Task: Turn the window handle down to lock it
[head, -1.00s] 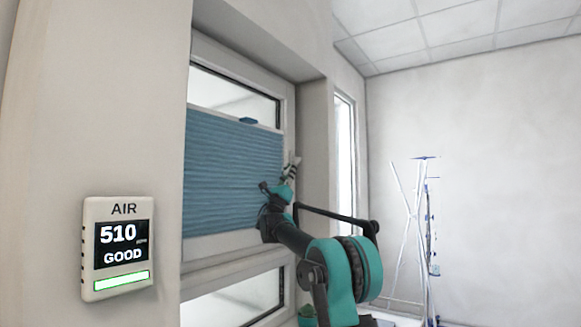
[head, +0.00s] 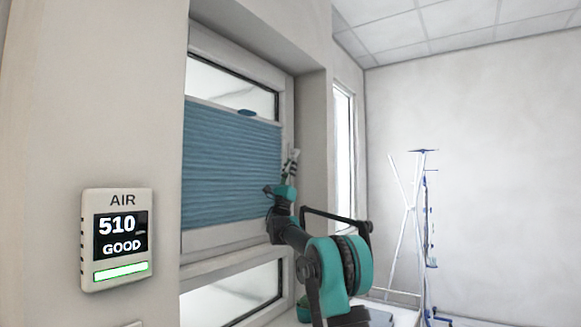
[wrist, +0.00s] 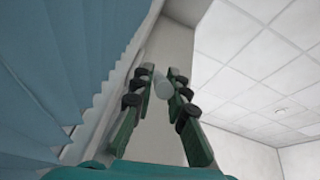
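The window (head: 240,235) stands at the left in the head view, its frame white. Its handle (wrist: 163,88) shows in the wrist view as a small pale rounded piece between my fingertips. In the head view my gripper hides the handle or it is too small to make out. My gripper (head: 293,158) points up beside the right edge of the window frame. In the wrist view my gripper (wrist: 161,76) has its two dark green fingers apart, one on each side of the handle. The handle seems close to the right finger, with a narrow gap at the left.
A blue pleated blind (head: 230,165) covers the middle of the window, close to my gripper's left. The wall reveal (head: 313,145) stands close on the right. An air monitor (head: 116,240) hangs at front left. A stand with poles (head: 425,220) is at the back right.

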